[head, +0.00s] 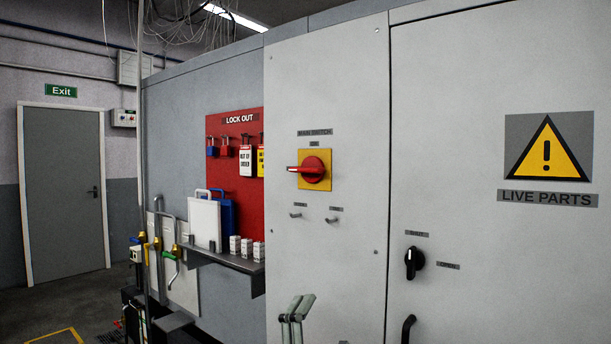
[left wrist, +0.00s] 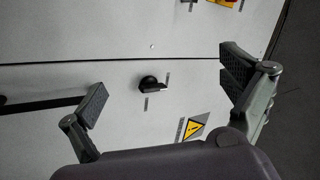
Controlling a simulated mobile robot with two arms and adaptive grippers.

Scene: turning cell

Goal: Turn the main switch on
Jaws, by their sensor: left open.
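The main switch is a red rotary handle (head: 313,167) on a yellow plate (head: 325,182), on the grey cabinet front in the head view. Its grip lies level and points left; an ON label (head: 315,144) is above the plate. A piece of the yellow plate (left wrist: 222,2) shows at the top edge of the left wrist view. My left gripper (head: 298,306) is at the bottom of the head view, below the switch and apart from it. In the left wrist view my left gripper (left wrist: 168,90) has its fingers wide apart with nothing between them. My right gripper is not in view.
A black knob (head: 413,263) sits on the right door, with a black handle (head: 408,328) below it. Two small hooks (head: 331,220) are under the switch. Left of it are a red lockout board (head: 235,180) and a shelf (head: 228,261) with small white boxes.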

